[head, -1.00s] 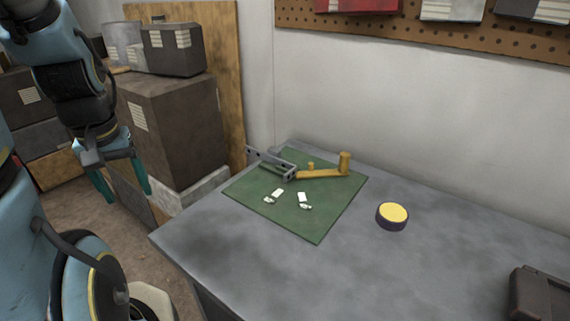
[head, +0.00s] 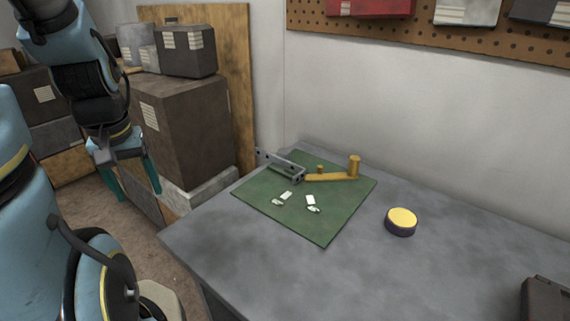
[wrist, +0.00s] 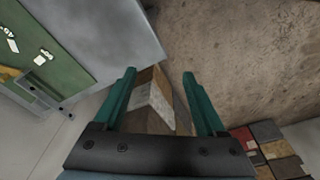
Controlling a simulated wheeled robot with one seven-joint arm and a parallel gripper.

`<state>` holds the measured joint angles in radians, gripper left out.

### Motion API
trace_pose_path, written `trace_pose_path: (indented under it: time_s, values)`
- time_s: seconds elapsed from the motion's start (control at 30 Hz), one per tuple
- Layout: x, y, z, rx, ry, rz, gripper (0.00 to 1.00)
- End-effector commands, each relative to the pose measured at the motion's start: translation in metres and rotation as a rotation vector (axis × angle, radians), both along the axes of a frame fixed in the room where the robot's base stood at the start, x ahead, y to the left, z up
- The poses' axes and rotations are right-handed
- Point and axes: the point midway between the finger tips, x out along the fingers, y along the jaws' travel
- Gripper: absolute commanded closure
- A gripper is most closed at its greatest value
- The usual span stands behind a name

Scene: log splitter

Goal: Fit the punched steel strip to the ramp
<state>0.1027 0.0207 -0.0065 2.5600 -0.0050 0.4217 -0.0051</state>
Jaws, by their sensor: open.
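A grey metal piece with punched holes (head: 275,166), which looks like the steel strip, lies at the back left of a green mat (head: 325,225), its end out past the mat's edge. A yellow bar with a tall and a short peg (head: 330,178) touches or nearly touches its right end. I cannot tell which part is the ramp. The grey piece also shows at the left of the wrist view (wrist: 43,90). My gripper (head: 137,194) is open and empty, pointing down left of the table, well apart from these parts; its fingers frame floor and boxes in the wrist view (wrist: 159,76).
Several small white pieces (head: 311,201) lie on the mat. A round yellow-topped puck (head: 401,221) stands right of it on the grey table (head: 290,285). A dark case (head: 548,300) is at the right front. Stacked boxes (head: 180,120) stand behind my gripper. The table's front is clear.

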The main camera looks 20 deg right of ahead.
Motion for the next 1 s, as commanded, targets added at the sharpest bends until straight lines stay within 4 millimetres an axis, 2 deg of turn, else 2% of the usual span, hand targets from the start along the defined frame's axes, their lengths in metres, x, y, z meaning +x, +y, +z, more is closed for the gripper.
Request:
trace_pose_path:
  time_s: [0.1,0.2,0.27,0.37,0.47,0.6,0.67,0.7,0.8,0.9,1.0]
  values:
    - [0.0,0.0,0.0,0.0,0.0,0.0,0.27]
    - [0.004,-0.002,0.001,0.003,0.002,-0.023,0.31]
    - [0.013,-0.009,0.003,0.014,0.005,-0.085,0.31]
    - [0.042,-0.032,0.009,0.047,0.021,-0.303,0.31]
    - [0.083,-0.075,0.014,0.09,0.044,-0.642,0.31]
    - [0.133,-0.153,0.014,0.138,0.071,-1.163,0.31]
    - [0.15,-0.188,0.014,0.153,0.075,-1.376,0.31]
    - [0.16,-0.212,0.012,0.16,0.078,-1.517,0.31]
    - [0.179,-0.27,0.008,0.174,0.073,-1.847,0.31]
    - [0.191,-0.32,0.003,0.18,0.063,-2.13,0.31]
    - [0.198,-0.356,-0.002,0.181,0.05,-2.34,0.31]
